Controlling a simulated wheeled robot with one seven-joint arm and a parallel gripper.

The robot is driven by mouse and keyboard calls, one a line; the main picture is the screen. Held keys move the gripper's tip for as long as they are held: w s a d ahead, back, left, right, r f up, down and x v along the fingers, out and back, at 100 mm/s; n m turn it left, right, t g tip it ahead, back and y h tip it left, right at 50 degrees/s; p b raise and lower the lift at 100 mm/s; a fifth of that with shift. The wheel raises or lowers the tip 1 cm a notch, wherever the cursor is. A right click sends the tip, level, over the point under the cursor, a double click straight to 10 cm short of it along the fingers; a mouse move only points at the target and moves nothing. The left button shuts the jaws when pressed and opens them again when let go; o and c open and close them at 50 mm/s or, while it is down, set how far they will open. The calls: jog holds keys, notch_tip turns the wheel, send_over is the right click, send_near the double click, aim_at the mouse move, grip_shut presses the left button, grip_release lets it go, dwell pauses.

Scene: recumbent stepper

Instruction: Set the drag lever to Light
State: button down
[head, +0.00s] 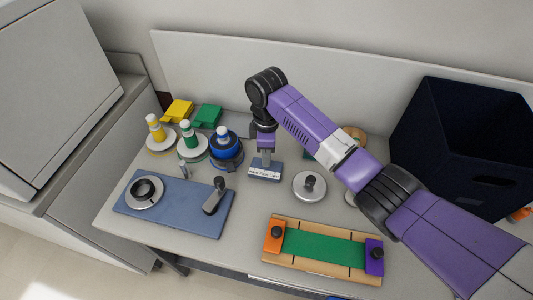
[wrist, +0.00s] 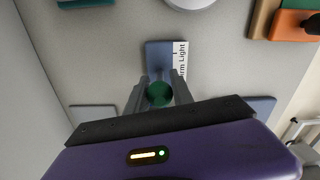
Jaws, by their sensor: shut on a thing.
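The drag lever's blue-grey base (head: 265,177) stands near the middle of the table, with a white label along its front edge. In the wrist view the base (wrist: 158,52) shows with the letters "rm" and the word "Light" on the label. A round dark green knob (wrist: 160,94) sits between my fingers. My gripper (wrist: 159,92) is shut on this knob, one finger on each side. In the head view my gripper (head: 265,157) points down just over the base and hides the knob. The lever's shaft is hidden, and I cannot tell exactly which mark it stands at.
A blue panel (head: 163,217) with a dial and a small lever lies at left. Yellow, green and blue-topped posts stand behind it. A round disc with a knob (head: 309,187) is close at right. A wooden board (head: 347,271) lies in front; a dark bin (head: 450,145) stands far right.

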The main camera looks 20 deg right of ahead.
jog(key=shift+r, duration=0.1)
jog(key=shift+s+d+t+y+p, duration=0.45)
jog(key=shift+t+y+p, duration=0.3)
jog(key=shift+y, duration=0.25)
jog(key=shift+s+d+f+t+y+b, duration=0.2)
jog(key=shift+d+t+y+b, duration=0.15)
jog(key=shift+t+y, duration=0.3)
jog(key=shift+s+d+f+t+y+b, duration=0.2)
jog(key=shift+d+t+y, duration=0.2)
jog(key=shift+y, duration=0.35)
jog(key=c, duration=1.1)
grip_release()
jog(key=shift+c, duration=0.2)
jog(key=v, duration=0.7)
jog(key=shift+s+d+r+b, duration=0.15)
jog(key=shift+d+r+b, duration=0.1)
jog(key=shift+b, duration=0.2)
